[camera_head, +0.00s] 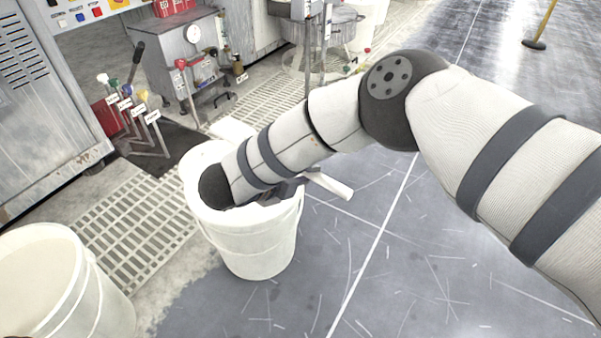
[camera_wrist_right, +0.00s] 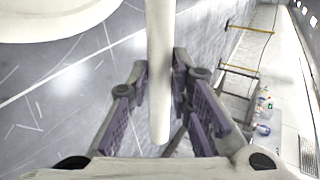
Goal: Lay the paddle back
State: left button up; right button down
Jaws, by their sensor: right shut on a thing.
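The paddle is white, and a round shaft (camera_wrist_right: 160,40) of it runs between my right gripper's fingers (camera_wrist_right: 160,75) in the right wrist view. My right gripper (camera_head: 287,189) is shut on this shaft. In the head view the gripper is over the right rim of a white bucket (camera_head: 258,240), mostly hidden by my wrist. The bucket's inside is largely covered by my arm. My left gripper is not in view.
A second white bucket (camera_head: 112,300) stands at the lower left. Levers with coloured knobs (camera_head: 130,110) and a grey cabinet with a gauge (camera_head: 180,60) stand behind. Pale floor grating (camera_head: 130,215) lies at the left. Grey floor (camera_head: 420,270) at the right is clear.

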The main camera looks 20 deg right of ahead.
pick_arm(q)
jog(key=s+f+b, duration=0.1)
jog(key=b, duration=0.1)
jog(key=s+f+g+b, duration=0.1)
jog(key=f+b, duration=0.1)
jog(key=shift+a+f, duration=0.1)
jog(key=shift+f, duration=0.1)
pick_arm(e)
notch_tip(320, 180, down, 8)
jog(key=c, duration=1.4)
grip_release()
jog(key=shift+o, duration=0.2)
jog(key=shift+a, duration=0.1)
